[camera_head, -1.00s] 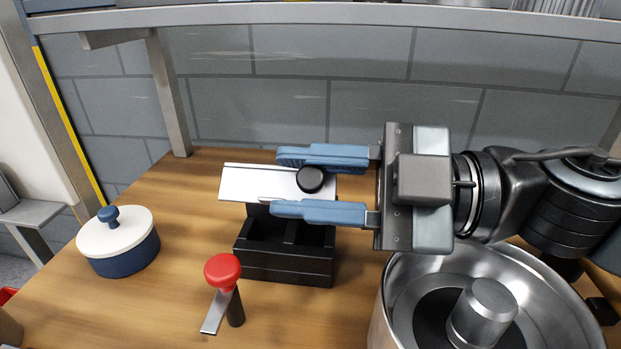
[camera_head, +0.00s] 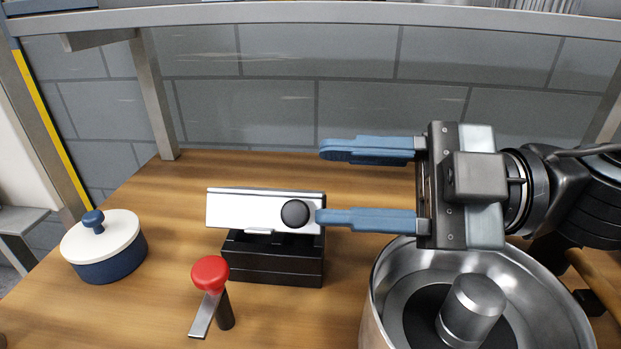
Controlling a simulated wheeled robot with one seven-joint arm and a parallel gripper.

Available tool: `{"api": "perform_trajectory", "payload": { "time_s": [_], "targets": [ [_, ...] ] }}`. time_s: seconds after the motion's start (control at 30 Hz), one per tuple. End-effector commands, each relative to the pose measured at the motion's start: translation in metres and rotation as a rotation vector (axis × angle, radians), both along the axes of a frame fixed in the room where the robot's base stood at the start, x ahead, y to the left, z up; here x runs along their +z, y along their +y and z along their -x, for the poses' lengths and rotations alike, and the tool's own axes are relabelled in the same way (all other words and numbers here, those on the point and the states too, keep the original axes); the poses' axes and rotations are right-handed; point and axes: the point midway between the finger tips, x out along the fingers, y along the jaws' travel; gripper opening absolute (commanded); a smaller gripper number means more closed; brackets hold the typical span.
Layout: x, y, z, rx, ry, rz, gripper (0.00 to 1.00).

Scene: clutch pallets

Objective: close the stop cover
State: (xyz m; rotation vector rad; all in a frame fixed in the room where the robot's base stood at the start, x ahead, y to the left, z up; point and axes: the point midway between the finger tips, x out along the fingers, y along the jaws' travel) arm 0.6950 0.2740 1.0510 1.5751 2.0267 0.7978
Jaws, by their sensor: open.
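The stop cover (camera_head: 250,211) is a pale metal plate with a round black knob (camera_head: 295,214) near its right end. It lies slanted over the black box (camera_head: 275,270), hiding much of the box's top. A dark strip of the box shows below the plate's front edge; I cannot tell whether the plate rests fully down. My gripper (camera_head: 320,183) is open and empty, with two blue fingers pointing left. The lower fingertip is at the plate's right edge, close to the knob; I cannot tell whether it touches. The upper finger is beyond the plate, to its upper right.
A red-knobbed lever (camera_head: 210,273) stands in front of the box. A blue pot with a white lid (camera_head: 106,245) is at the left. A large metal bowl (camera_head: 375,285) stands at the right, below my gripper. A shelf edge (camera_head: 300,14) runs overhead. The bench behind the box is clear.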

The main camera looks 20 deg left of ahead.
Motion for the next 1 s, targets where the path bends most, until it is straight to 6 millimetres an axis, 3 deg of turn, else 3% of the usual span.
{"api": "perform_trajectory", "payload": {
  "time_s": [0.23,0.67,1.0],
  "targets": [
    [0.000,-0.028,-0.008,-0.003,-0.001,0.000,0.47],
    [0.003,-0.032,-0.008,0.000,-0.001,0.000,0.47],
    [0.056,-0.032,-0.008,0.000,-0.001,0.000,0.47]
  ]
}}
